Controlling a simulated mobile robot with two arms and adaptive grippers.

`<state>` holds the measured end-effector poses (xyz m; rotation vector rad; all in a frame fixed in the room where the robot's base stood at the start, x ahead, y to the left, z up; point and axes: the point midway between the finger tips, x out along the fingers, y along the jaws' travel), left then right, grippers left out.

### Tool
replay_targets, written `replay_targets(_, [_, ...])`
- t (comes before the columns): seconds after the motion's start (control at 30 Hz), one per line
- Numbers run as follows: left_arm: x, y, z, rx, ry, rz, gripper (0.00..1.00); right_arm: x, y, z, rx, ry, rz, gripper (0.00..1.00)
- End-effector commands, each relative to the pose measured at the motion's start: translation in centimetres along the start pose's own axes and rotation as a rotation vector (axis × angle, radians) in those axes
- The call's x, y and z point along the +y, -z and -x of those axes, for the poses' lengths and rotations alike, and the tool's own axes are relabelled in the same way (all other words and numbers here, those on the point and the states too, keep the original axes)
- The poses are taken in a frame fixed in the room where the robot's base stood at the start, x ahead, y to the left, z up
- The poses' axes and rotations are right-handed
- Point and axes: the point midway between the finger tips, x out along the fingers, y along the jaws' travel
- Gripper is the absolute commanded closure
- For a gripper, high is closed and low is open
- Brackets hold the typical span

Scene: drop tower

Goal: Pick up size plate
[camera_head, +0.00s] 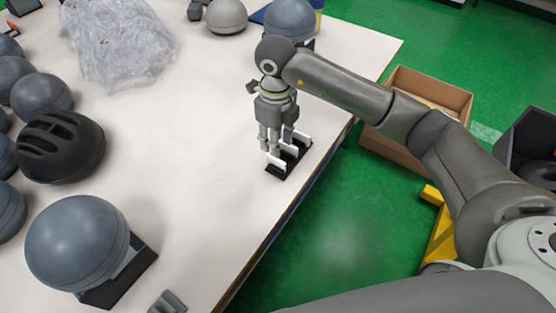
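White upright size plates stand side by side in a small black holder (281,173) near the right edge of the white table. The front plate (275,160) shows best, with other white plates behind it. My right gripper (276,145) points down just above the holder, with its fingers at the tops of the plates. Its fingers partly hide the plates, and I cannot tell whether they are closed on one. My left gripper is not in view.
Grey domes and a black vented helmet (62,147) fill the table's left side. A grey dome (78,240) on a black stand is at front left. A clear plastic bag (115,45) lies at the back. A cardboard box (428,90) is beyond the table's right edge. The table's middle is clear.

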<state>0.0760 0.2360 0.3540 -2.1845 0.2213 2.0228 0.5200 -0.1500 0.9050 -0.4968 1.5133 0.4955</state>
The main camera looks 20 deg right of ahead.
Motion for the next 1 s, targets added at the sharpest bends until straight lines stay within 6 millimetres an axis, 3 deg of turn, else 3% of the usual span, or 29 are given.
replay_targets(0.27, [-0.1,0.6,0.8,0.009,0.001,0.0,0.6,0.2,0.1,-2.4,0.004,-0.003,-0.001,0.66])
replay_targets(0.5, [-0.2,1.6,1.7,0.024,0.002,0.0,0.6,0.3,0.1,-5.8,0.001,-0.001,-0.003,0.66])
replay_targets(0.8, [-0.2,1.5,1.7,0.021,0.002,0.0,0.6,0.2,0.1,-6.4,-0.001,0.0,-0.001,0.66])
replay_targets(1.0, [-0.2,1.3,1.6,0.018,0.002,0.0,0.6,0.2,0.1,-6.4,-0.001,0.0,-0.002,0.91])
